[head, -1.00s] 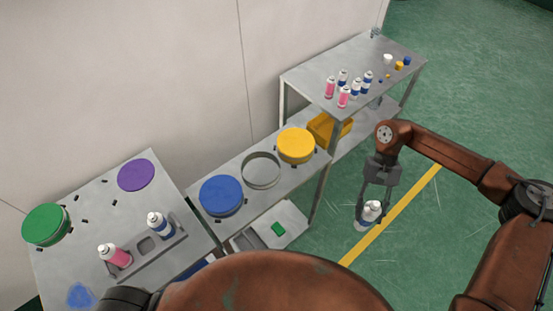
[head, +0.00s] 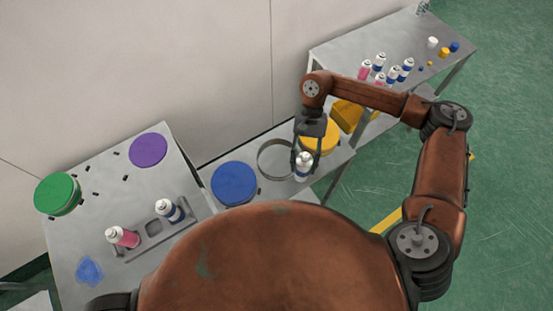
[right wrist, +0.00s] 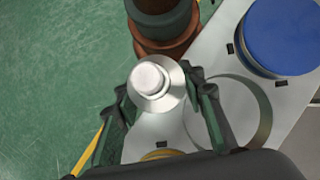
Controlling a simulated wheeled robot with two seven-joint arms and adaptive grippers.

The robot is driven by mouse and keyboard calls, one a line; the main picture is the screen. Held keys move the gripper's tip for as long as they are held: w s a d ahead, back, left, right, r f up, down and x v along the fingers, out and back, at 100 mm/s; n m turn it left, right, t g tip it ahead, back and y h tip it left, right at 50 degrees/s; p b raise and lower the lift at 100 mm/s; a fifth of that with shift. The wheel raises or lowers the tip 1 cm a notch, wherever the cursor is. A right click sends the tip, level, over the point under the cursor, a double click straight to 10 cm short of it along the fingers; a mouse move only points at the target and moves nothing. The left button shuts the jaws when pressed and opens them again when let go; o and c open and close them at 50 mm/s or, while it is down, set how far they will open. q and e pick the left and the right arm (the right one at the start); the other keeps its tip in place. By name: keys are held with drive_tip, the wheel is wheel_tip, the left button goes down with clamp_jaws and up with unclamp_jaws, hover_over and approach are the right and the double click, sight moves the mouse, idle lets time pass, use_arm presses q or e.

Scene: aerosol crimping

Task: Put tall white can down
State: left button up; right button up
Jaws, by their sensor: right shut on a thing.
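The tall white can (head: 303,165) is upright in my right gripper (head: 303,160), which is shut on it. In the head view they are over the middle shelf table, just right of the empty grey ring (head: 262,160) and in front of the yellow round lid (head: 332,140). The right wrist view shows the can's white cap (right wrist: 150,78) from above between the fingers, with the ring (right wrist: 268,125) to the right. The can's base is hidden in that view, and I cannot tell its height above the table. My left gripper is not in view.
A blue round lid (head: 234,184) lies left of the ring. The left table has a grey rack (head: 155,231) with a pink can (head: 122,237) and a white-blue can (head: 168,210), plus green (head: 57,194) and purple (head: 148,150) discs. Several cans stand on the far table (head: 340,53).

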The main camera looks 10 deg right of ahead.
drive_tip(key=s+a+m+t+y+p, duration=0.1)
drive_tip(key=s+a+m+t+y, duration=0.25)
drive_tip(key=a+m, duration=0.55)
drive_tip(key=w+a+r+m+t+p, duration=0.1)
drive_tip(key=w+a+r+m+t, duration=0.1)
drive_tip(key=a+r+m+t, duration=0.75)
drive_tip(key=w+d+f+m+g+p, duration=0.2)
drive_tip(key=w+d+f+g+p, duration=0.1)
drive_tip(key=w+d+f, duration=0.8)
wheel_tip(320, 180, down, 4)
drive_tip(key=shift+w+d, duration=0.15)
drive_tip(key=shift+d, duration=0.25)
drive_tip(key=o, duration=1.4)
